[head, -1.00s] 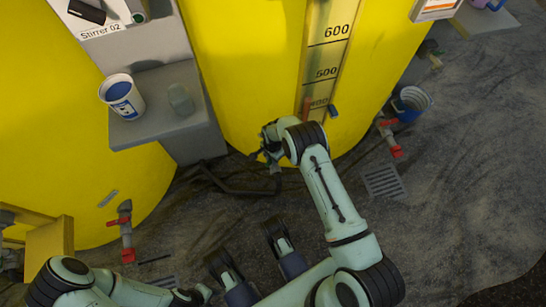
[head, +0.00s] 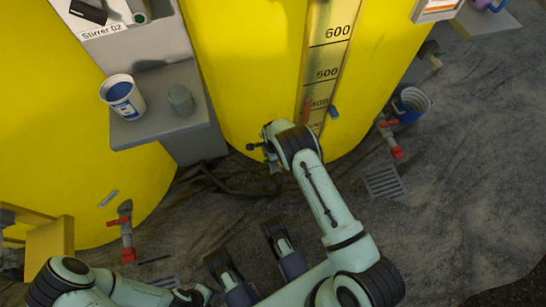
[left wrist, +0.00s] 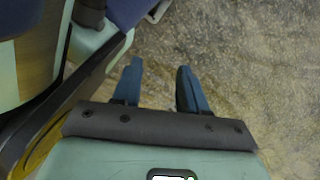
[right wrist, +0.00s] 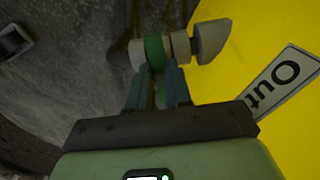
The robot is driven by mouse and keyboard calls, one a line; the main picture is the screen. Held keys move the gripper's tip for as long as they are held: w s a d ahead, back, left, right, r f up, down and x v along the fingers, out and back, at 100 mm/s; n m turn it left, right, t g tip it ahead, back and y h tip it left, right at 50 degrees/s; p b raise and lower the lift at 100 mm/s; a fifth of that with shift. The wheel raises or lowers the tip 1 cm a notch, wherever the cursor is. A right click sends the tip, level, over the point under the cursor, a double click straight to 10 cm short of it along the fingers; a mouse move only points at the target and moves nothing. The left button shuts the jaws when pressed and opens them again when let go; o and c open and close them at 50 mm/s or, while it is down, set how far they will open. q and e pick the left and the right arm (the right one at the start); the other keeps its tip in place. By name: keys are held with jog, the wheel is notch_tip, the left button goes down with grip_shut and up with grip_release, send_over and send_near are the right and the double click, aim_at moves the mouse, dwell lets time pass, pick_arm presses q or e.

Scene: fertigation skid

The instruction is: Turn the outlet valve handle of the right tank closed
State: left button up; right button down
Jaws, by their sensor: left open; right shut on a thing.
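The right tank (head: 235,70) is the yellow one with the numbered scale. Its outlet valve (right wrist: 180,48) shows in the right wrist view as a grey fitting with a green part, beside a white label (right wrist: 283,82) reading "Out". My right gripper (right wrist: 157,82) is shut on the green handle (right wrist: 154,50), whose lower part lies between the fingers. In the head view my right gripper (head: 262,148) is low against the tank front, and my arm hides most of the valve. My left gripper (left wrist: 158,85) is open and empty above the floor.
A grey shelf (head: 150,133) between the tanks holds a white-and-blue cup (head: 122,97) and a grey-green jar (head: 181,100). Red-handled valves stand at the left tank (head: 126,230) and the right side (head: 390,140). A blue bucket (head: 411,103) and a floor drain (head: 384,183) are at right.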

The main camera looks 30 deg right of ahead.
jog(key=c, duration=1)
grip_release()
jog(key=shift+c, duration=0.2)
pick_arm(q)
jog(key=w+d+r+t+p, duration=0.1)
jog(key=w+r+t+p, duration=0.2)
jog(key=w, duration=0.5)
notch_tip(320, 180, up, 2)
jog(key=shift+m+p, duration=0.3)
jog(key=shift+p, duration=0.3)
pick_arm(e)
notch_tip(320, 180, up, 13)
jog(key=shift+r, duration=0.2)
